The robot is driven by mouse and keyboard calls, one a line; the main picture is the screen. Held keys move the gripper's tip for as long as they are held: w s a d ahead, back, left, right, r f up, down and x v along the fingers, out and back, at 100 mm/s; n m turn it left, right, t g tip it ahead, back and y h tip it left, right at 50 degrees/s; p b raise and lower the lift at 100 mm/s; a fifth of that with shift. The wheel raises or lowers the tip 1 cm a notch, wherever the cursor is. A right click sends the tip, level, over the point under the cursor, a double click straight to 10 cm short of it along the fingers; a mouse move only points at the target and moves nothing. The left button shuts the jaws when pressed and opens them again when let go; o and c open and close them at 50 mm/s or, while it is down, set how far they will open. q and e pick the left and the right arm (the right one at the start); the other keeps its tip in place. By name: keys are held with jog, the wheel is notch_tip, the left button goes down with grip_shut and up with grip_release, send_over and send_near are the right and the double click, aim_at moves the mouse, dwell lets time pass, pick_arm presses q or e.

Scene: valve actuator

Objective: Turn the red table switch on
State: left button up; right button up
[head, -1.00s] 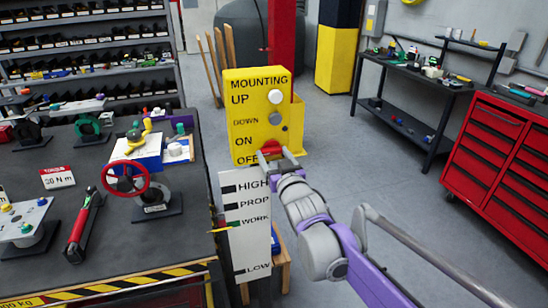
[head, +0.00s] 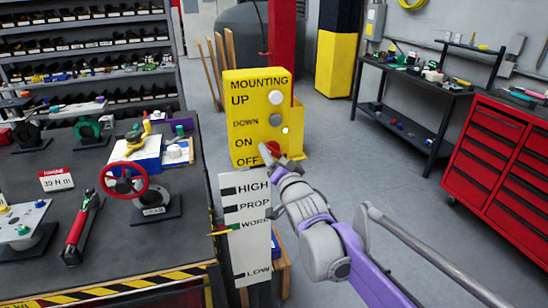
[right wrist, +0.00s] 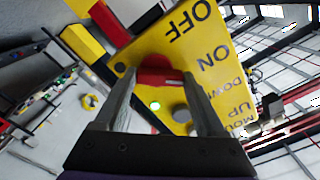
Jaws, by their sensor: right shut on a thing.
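The red switch (head: 265,152) is on the front of the yellow control box (head: 243,110), beside the words ON and OFF. My right gripper (head: 275,157) is at the switch and partly covers it. In the right wrist view the switch (right wrist: 160,72) sits between the two fingers of my right gripper (right wrist: 158,76), which is shut on it. A small light on the box glows green in the right wrist view (right wrist: 155,105) and shows bright in the head view (head: 285,130). My left gripper is not in view.
White and grey round buttons (head: 276,97) are above the switch. A height label board (head: 247,225) hangs below the box. A dark workbench (head: 100,235) with a red handwheel (head: 124,180) is at left, a red tool cabinet (head: 500,165) at right.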

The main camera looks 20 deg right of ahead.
dwell(0.3)
jog(key=o, duration=1.3)
jog(key=shift+s, duration=0.1)
jog(key=s, duration=1)
jog(key=shift+s+d+b, duration=0.2)
jog(key=shift+s+b, duration=0.1)
jog(key=shift+s, duration=0.05)
